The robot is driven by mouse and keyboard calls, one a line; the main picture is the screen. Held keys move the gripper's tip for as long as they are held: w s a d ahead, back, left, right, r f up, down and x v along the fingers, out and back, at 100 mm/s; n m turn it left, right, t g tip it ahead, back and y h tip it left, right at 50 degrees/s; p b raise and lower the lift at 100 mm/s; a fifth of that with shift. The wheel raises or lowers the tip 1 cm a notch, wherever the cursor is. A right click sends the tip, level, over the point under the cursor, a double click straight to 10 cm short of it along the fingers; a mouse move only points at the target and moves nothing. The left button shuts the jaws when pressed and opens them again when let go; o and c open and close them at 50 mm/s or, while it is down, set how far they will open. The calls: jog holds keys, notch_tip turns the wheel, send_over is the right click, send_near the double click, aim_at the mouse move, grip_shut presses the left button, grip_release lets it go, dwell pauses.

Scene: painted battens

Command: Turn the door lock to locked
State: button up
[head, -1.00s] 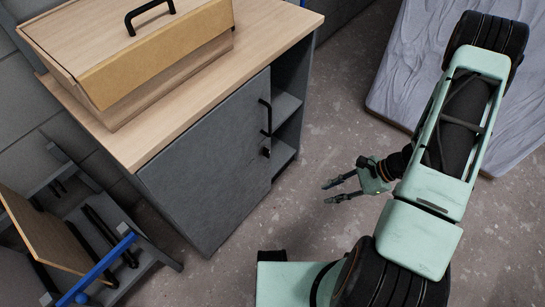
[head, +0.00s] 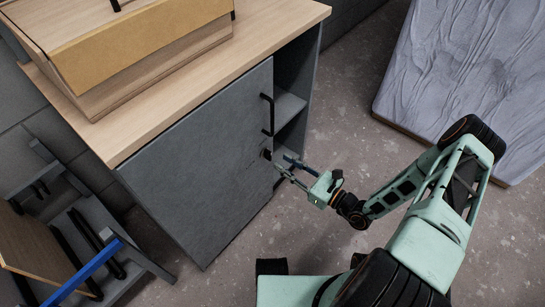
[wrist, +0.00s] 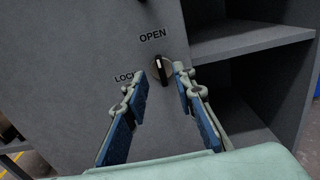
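The door lock is a small dark knob (wrist: 159,68) with a light pointer line on the grey cabinet door (head: 205,150). In the wrist view the word OPEN stands above it, and a partly hidden word starting LOC stands to its lower left. The pointer line is close to upright, toward OPEN. My gripper (wrist: 160,85) is open, with its two blue-padded fingers on either side of the knob in the picture. I cannot tell whether they touch it. In the head view the gripper (head: 277,163) reaches the door from the right, and the knob (head: 266,154) is at the fingertips.
A black bar handle (head: 268,114) is above the lock. Open shelves (head: 289,106) lie right of the door. A wooden box (head: 130,50) stands on the cabinet top (head: 285,20). A grey rack (head: 110,240) is at the lower left.

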aim_at(271, 155)
jog(key=b+x, duration=0.1)
jog(key=x, duration=0.4)
jog(key=shift+w+a, duration=0.25)
jog(key=shift+a, duration=0.05)
jog(key=shift+c, duration=0.6)
grip_shut()
